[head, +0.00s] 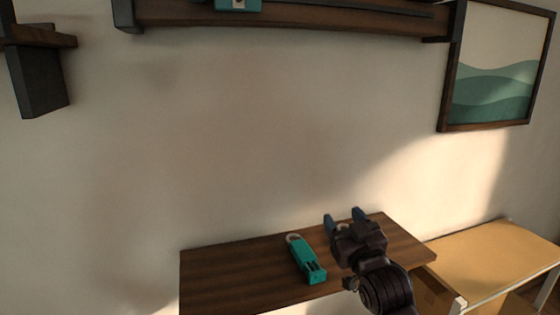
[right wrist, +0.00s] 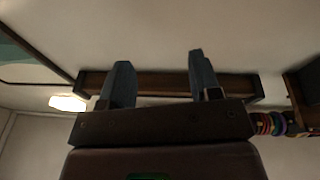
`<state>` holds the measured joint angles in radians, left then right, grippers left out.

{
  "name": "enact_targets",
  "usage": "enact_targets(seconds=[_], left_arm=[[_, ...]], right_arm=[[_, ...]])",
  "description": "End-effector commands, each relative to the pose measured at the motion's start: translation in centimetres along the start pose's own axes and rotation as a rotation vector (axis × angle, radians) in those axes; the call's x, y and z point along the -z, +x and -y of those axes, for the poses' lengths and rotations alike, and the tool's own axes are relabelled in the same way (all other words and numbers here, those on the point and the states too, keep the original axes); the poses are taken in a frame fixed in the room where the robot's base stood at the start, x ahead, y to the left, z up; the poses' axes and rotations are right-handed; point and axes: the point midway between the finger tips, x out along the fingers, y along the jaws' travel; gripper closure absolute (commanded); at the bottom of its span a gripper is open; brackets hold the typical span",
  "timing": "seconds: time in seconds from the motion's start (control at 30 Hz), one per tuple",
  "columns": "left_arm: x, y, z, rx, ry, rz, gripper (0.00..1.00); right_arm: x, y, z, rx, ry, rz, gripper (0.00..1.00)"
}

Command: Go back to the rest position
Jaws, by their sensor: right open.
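My right gripper (head: 344,218) is open and empty. In the head view it is over the right part of a dark brown wooden table (head: 225,275). Its two blue-grey fingers point up and away, spread apart. In the right wrist view the fingers of this gripper (right wrist: 158,82) stand apart with nothing between them. A teal tool with a pale ring at one end (head: 308,262) lies on the table, left of the gripper and apart from it. No cords show clearly in the head view. My left gripper is in neither view.
A dark wall shelf (head: 300,19) runs along the top with a teal object (head: 238,5). A framed picture (head: 495,65) hangs at the right. A light wooden table (head: 490,262) stands at the lower right. Coloured rings (right wrist: 270,123) show at right in the wrist view.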

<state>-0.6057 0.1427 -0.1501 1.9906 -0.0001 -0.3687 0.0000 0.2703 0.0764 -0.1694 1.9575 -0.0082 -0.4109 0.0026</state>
Motion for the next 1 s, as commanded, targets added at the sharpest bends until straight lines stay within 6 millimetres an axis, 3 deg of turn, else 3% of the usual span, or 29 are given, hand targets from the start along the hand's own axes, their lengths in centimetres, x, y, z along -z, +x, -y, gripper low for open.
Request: enact_targets(seconds=[0.03,0.2,0.37,0.6,0.8,0.9,1.0], left_arm=[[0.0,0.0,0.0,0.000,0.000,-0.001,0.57],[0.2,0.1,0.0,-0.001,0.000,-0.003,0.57],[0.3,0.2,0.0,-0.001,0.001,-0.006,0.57],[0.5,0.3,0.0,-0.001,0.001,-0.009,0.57],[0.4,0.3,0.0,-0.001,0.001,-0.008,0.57],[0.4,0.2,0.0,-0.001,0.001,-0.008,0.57],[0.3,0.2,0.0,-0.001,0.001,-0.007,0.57]], right_arm=[[-2.5,-1.7,-0.6,-0.014,0.004,0.040,0.43],[-9.4,-7.3,-2.0,-0.051,0.016,0.163,0.43],[-15.4,-13.6,-2.9,-0.085,0.029,0.300,0.43],[-22.8,-24.6,-3.5,-0.131,0.046,0.519,0.43],[-26.9,-33.5,-3.3,-0.161,0.062,0.685,0.43],[-27.9,-36.5,-3.0,-0.170,0.069,0.738,0.43],[-28.4,-38.2,-2.8,-0.176,0.073,0.769,0.43]])
